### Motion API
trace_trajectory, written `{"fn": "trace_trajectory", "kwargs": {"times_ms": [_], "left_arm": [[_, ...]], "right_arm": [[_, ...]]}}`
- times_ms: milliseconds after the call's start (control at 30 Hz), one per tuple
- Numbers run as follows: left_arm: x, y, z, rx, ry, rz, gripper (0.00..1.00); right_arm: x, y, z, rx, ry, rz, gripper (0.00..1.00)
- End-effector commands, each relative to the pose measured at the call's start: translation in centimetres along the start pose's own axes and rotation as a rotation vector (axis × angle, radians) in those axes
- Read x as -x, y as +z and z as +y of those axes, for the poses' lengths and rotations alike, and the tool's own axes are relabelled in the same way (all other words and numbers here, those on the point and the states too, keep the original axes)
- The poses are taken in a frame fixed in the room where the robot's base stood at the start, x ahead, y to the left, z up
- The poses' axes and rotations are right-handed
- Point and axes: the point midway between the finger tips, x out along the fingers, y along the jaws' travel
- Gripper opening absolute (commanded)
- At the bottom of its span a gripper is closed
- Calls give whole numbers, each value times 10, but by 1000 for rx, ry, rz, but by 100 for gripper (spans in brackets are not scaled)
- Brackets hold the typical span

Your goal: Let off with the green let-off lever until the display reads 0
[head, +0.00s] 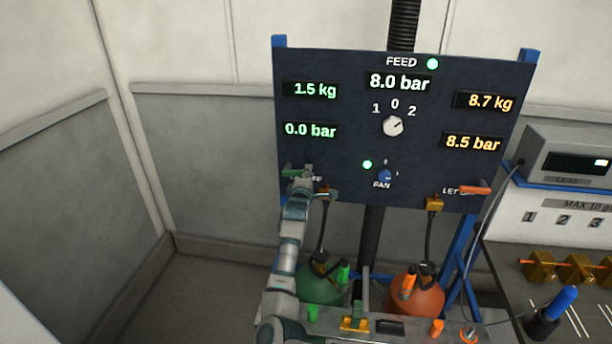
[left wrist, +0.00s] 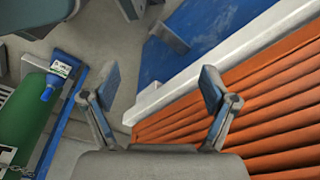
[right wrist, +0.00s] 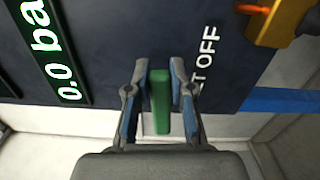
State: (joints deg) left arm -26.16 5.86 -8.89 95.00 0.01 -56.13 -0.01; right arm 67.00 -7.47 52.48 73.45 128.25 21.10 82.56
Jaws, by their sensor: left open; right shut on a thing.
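The green let-off lever (right wrist: 160,102) stands between the two fingers of my right gripper (right wrist: 160,85) in the right wrist view. My right gripper (head: 303,174) is shut on it at the lower left of the dark panel (head: 340,70) in the head view, where the green lever (head: 291,174) is partly hidden. The green display (head: 310,130) on the left of the panel reads 0.0 bar, and it also shows in part in the right wrist view (right wrist: 52,50). My left gripper (left wrist: 165,95) is open and empty; it does not show in the head view.
An orange lever (head: 474,190) is at the panel's lower right. The orange display (head: 473,142) reads 8.5 bar. A green cylinder (head: 318,284) and an orange cylinder (head: 418,302) stand below. Orange ribbed surface (left wrist: 240,110) lies near my left gripper.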

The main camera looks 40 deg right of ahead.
Motion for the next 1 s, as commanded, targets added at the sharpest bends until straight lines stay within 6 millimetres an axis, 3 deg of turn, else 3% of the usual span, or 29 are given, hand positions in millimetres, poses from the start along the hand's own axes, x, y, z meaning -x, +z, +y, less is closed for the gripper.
{"fn": "trace_trajectory", "kwargs": {"times_ms": [300,800,833,900,1000], "left_arm": [[29,-18,-1,4,-1,12,85],[35,-20,-1,4,-2,14,85],[35,-20,-1,4,-2,14,85],[35,-20,-1,4,-2,13,85],[35,-20,-1,4,-1,13,85]], "right_arm": [[1,-6,-10,-104,-4,10,0],[1,-7,-9,-124,-2,11,0],[1,-7,-9,-125,-2,11,29],[1,-6,-9,-124,-2,10,46],[1,-4,-8,-123,-1,7,48]]}}
